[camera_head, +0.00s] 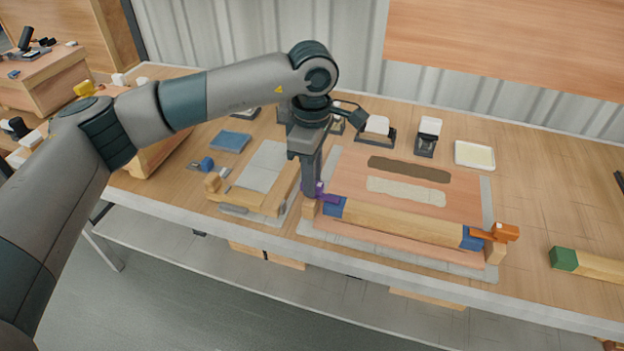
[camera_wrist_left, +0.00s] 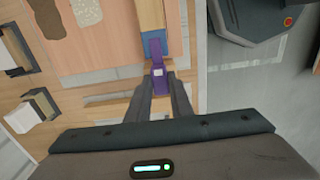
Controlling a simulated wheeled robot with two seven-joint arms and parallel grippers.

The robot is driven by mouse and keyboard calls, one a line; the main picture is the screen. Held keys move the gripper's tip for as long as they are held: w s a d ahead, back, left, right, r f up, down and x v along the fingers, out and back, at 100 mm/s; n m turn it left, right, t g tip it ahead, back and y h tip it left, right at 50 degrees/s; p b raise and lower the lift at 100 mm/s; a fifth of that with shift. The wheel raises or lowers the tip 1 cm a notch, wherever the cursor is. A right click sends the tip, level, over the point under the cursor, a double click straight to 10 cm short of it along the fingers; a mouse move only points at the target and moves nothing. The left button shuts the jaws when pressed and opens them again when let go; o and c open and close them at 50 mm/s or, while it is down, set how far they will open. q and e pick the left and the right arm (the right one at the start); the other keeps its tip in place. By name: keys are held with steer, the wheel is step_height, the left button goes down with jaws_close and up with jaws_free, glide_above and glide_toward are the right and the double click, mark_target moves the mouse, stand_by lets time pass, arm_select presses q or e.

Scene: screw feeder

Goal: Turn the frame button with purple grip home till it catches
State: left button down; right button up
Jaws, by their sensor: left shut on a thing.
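The frame button with the purple grip (camera_head: 326,197) sits at the left end of the wooden bar (camera_head: 400,222), beside its blue end. In the left wrist view the purple grip (camera_wrist_left: 159,68) lies between the fingertips, in line with the blue bar end (camera_wrist_left: 154,42). My left gripper (camera_head: 312,190) points down and is shut on the purple grip; its fingers hide part of it in the head view. An orange-gripped button (camera_head: 497,232) is at the bar's right end. I cannot tell whether the purple button has caught. My right gripper is not in view.
The bar lies along the front of a pink board (camera_head: 465,205) with a brown strip and a pale strip. A green-ended bar (camera_head: 566,259) lies to the right. The table's right side is mostly clear.

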arm_select(q)
steer(key=shift+r, duration=0.1)
steer(key=c, duration=1.6)
jaws_free()
step_height(320, 180, up, 17)
steer(key=shift+r, duration=0.15)
